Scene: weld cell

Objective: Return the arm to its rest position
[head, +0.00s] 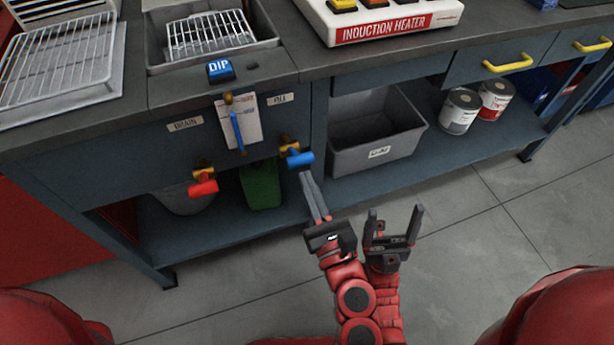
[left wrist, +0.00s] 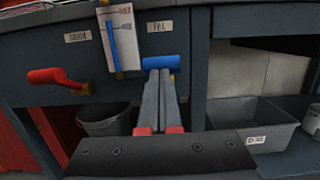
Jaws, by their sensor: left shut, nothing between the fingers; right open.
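My left gripper (head: 307,176) is shut and empty, with its two long fingers side by side. In the head view its tips are just below the blue valve handle (head: 300,159) under the FILL label. In the left wrist view my left gripper (left wrist: 161,74) points at the blue handle (left wrist: 161,63), its tips close under it; I cannot tell whether they touch. My right gripper (head: 393,212) is open and empty, over the floor to the right of the left one, its fingers pointing up in the picture.
A red valve handle (head: 203,188) under the DRAIN label is left of the blue one. A level gauge (head: 238,125) hangs between them. A grey bin (head: 375,155) and paint cans (head: 460,110) stand on the lower shelf. The floor (head: 480,240) in front is clear.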

